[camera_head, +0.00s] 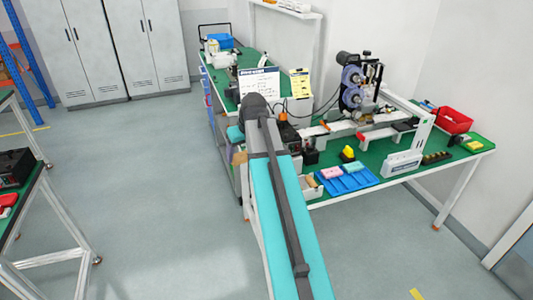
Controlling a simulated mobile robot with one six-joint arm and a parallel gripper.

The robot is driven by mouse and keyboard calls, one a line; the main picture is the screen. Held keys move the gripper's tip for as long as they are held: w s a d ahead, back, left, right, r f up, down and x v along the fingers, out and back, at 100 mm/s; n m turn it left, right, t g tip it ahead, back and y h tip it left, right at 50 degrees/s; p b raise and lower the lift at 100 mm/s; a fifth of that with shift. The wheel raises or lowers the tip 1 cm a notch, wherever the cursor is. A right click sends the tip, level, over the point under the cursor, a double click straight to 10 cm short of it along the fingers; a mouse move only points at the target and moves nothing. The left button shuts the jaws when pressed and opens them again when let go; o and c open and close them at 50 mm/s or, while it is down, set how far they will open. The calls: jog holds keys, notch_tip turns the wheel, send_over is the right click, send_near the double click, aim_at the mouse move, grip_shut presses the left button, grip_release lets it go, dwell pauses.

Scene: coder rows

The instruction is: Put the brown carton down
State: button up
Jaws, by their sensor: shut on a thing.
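My arm reaches forward from the bottom of the head view, and its far joint stands over the near left end of the green-topped bench (470,150). My gripper is hidden behind the arm, so its fingers and hold cannot be seen. A small tan-brown patch (240,158) shows just left of the arm, below the teal link. It may be part of the brown carton, but too little shows to be sure. Whether it touches the bench cannot be told.
Right of the arm are a white box (311,187) with a brown item, a blue tray (347,180) and a white box (402,163). A reel machine (356,85) and red bin (454,121) stand farther back. Another bench (45,190) is at left, with open floor between.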

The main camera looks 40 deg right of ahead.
jog(key=w+a+r+p, duration=0.1)
jog(key=a+r, duration=0.3)
jog(key=a, duration=1)
jog(key=w+a+r+n+p, duration=0.1)
jog(key=a+r, duration=0.2)
jog(key=a, duration=1.1)
jog(key=shift+a+r, duration=0.2)
jog(key=shift+r, duration=0.2)
jog(key=shift+a, duration=0.1)
